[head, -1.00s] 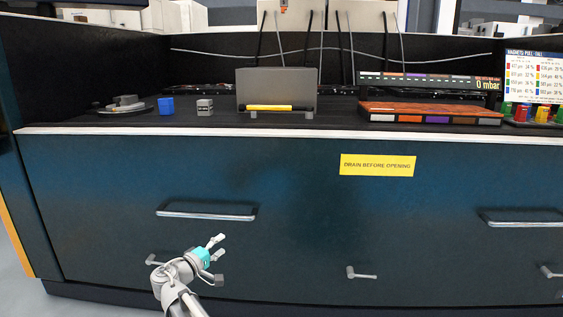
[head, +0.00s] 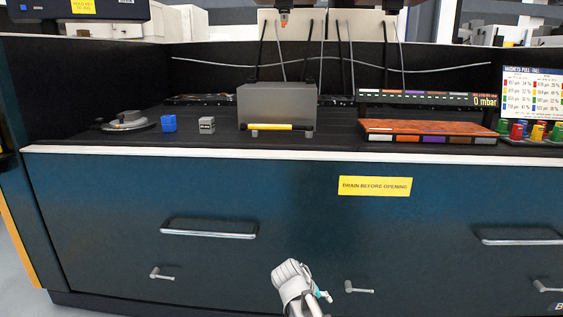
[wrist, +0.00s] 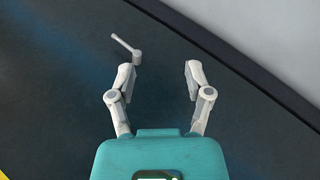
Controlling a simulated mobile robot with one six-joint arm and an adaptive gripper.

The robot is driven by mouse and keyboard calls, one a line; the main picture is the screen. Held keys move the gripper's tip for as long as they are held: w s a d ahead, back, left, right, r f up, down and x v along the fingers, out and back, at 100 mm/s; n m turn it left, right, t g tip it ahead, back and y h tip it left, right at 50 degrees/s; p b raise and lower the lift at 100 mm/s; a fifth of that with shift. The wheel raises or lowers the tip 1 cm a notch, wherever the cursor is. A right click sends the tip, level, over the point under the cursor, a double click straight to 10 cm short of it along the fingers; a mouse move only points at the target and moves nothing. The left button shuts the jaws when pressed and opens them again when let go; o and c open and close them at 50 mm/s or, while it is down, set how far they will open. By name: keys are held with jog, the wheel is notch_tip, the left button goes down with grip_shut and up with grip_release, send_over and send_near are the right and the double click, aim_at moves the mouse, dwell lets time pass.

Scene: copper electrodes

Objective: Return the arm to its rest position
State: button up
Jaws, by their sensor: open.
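My arm (head: 293,283) shows at the bottom centre of the head view, low in front of the dark blue cabinet front (head: 330,235). The gripper end is mostly hidden behind the wrist there; only a bit of teal shows. In the wrist view my gripper (wrist: 160,80) has its two grey fingers wide apart with nothing between them. Beyond the fingers is the dark cabinet face, with a small grey valve handle (wrist: 126,47) past the left fingertip.
Drawer handles (head: 208,229) and small valve handles (head: 358,287) stick out of the cabinet front. On the bench are a grey box (head: 277,103), a blue cube (head: 168,123), a grey cube (head: 206,125) and a copper-coloured slab (head: 425,128). Pale floor (wrist: 270,40) shows in the wrist view.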

jog(key=s+d+r+m+g+y+p, duration=0.1)
jog(key=s+d+m+g+y+p, duration=0.15)
jog(key=s, duration=0.25)
jog(key=s+d+r+m+g+y+p, duration=0.1)
jog(key=s+d+y+p, duration=0.15)
jog(key=s+y, duration=0.2)
notch_tip(320, 180, up, 38)
jog(key=p, duration=3.7)
jog(key=shift+s+d+f+h, duration=0.2)
jog(key=shift+s+d+h, duration=0.05)
jog(key=shift+d+h, duration=0.1)
